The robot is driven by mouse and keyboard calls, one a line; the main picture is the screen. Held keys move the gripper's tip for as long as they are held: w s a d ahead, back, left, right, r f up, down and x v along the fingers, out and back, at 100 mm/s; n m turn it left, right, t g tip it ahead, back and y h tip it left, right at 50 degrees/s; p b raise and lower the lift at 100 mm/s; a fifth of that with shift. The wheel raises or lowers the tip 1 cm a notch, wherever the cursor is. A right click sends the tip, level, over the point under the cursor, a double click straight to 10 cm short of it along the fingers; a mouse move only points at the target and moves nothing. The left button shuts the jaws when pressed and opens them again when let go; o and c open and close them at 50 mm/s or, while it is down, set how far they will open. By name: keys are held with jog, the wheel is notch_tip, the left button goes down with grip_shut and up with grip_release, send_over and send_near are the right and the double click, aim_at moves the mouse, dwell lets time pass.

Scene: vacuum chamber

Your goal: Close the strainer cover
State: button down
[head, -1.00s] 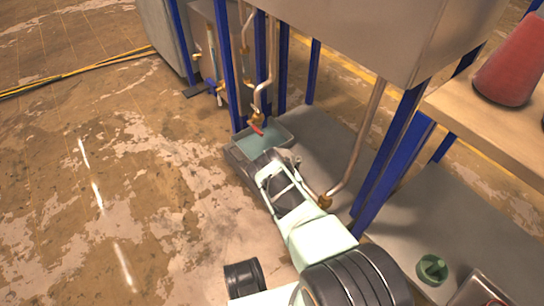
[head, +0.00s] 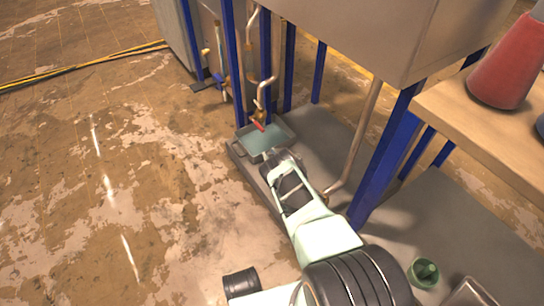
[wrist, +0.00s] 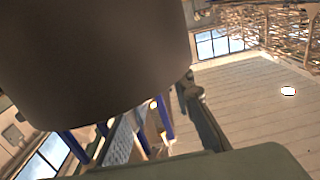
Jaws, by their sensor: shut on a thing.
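My gripper (head: 273,155) is at the end of my pale green arm, low at the near edge of a shallow grey tray (head: 285,126). The tray has a blue-green inside. In the wrist view a dark finger of my gripper (wrist: 205,115) shows, and a large dark rounded shape covers the upper left. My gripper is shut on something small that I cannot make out. I cannot pick out the strainer cover for certain. A red handle (head: 257,125) sits on the pipe end above the tray.
Blue posts (head: 267,70) and copper-coloured pipes (head: 355,135) stand close around the tray, under a large metal box (head: 370,30). A wooden shelf (head: 480,125) with a red cone-shaped object (head: 505,65) is at the right. A green round part (head: 424,272) lies below it. The floor at left is open.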

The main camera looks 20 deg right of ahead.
dwell(0.3)
jog(key=c, duration=1.7)
grip_release()
jog(key=v, duration=1.2)
jog(key=shift+c, duration=0.6)
